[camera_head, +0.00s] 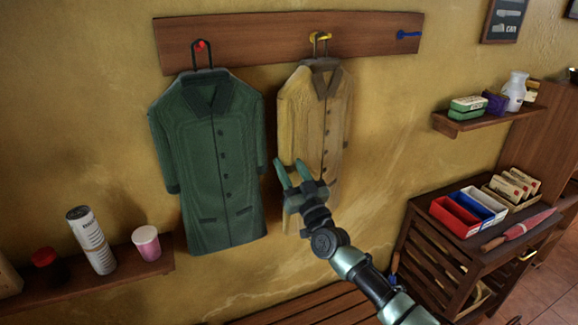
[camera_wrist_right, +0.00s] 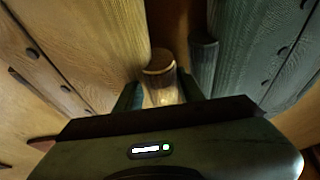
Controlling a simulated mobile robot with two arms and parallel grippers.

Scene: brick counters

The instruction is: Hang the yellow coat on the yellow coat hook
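The yellow coat (camera_head: 312,115) hangs upright on its dark hanger from the yellow coat hook (camera_head: 327,37). The hanger's loop is at the hook. My right gripper (camera_head: 289,163) is at the coat's lower left side, near the sleeve end. Its two fingers are spread apart. In the right wrist view, the yellow sleeve end (camera_wrist_right: 160,65) shows between the fingers; I cannot tell whether they touch it. The green coat (camera_head: 215,160) hangs close to the left, from the red hook (camera_head: 200,46). My left gripper is out of view.
The wooden hook board (camera_head: 250,30) also carries a free blue hook (camera_head: 408,35) at right. A shelf (camera_head: 90,279) with a can and cup is at lower left. A slatted cabinet (camera_head: 432,258) with trays and an umbrella stands at right. A wooden bench (camera_head: 315,308) is below.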

